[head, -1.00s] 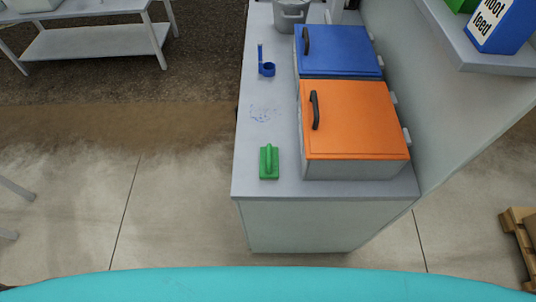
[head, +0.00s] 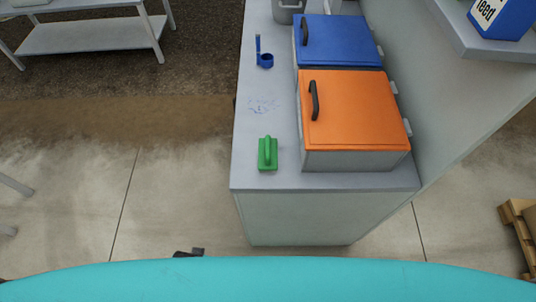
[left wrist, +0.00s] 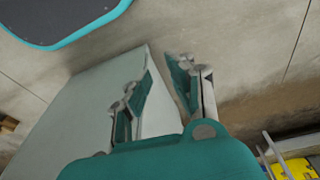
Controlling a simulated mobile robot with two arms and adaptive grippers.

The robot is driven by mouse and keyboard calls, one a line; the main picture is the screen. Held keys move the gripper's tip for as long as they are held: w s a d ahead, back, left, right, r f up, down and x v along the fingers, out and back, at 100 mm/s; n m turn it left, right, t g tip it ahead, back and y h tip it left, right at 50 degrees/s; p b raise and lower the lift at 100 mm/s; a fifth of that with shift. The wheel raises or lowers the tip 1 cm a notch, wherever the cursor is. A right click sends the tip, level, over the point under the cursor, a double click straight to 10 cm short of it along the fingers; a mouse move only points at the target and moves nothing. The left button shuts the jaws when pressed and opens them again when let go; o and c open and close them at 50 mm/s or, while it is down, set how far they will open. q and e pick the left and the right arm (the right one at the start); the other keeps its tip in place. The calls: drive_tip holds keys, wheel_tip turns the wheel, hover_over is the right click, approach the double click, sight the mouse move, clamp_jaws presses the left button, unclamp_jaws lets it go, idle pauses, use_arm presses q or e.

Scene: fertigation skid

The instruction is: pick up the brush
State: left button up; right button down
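The green brush (head: 267,154) lies on the grey counter (head: 257,181) near its front left corner, its raised handle facing up. My left gripper (left wrist: 160,58) shows in the left wrist view with its two fingers apart and nothing between them. In the head view only a small dark part of what seems to be my left arm shows at the bottom, below and left of the counter, well apart from the brush. The brush cannot be made out in the left wrist view. My right gripper is in neither view.
A bin with an orange lid (head: 353,112) stands right of the brush, with a blue-lidded bin (head: 338,42) behind it. The counter around the brush's left and front is clear.

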use_arm(q)
drive_tip(key=w+d+r+h, duration=0.1)
drive_tip(key=w+d+r, duration=0.3)
drive_tip(key=r, duration=0.7)
drive_tip(key=w+d+r+h+b, duration=0.1)
drive_tip(key=w+d+r, duration=0.3)
drive_tip(key=w+r, duration=0.4)
drive_tip(key=w+d+r+h+b, duration=0.1)
drive_tip(key=w+d+r, duration=0.3)
drive_tip(key=r, duration=1)
drive_tip(key=shift+w+d+r+m+h, duration=0.15)
drive_tip(key=shift+w+m+h, duration=0.15)
drive_tip(key=shift+w+h, duration=0.7)
drive_tip(key=w+r+g, duration=0.1)
drive_tip(key=w+r, duration=0.4)
drive_tip(key=r, duration=0.2)
drive_tip(key=n+g+h, duration=0.1)
drive_tip(key=n, duration=0.1)
approach(268, 145)
drive_tip(key=shift+p+x, duration=1.3)
drive_tip(key=shift+x, duration=4.05)
drive_tip(key=shift+f, duration=0.1)
drive_tip(key=shift+c, duration=0.4)
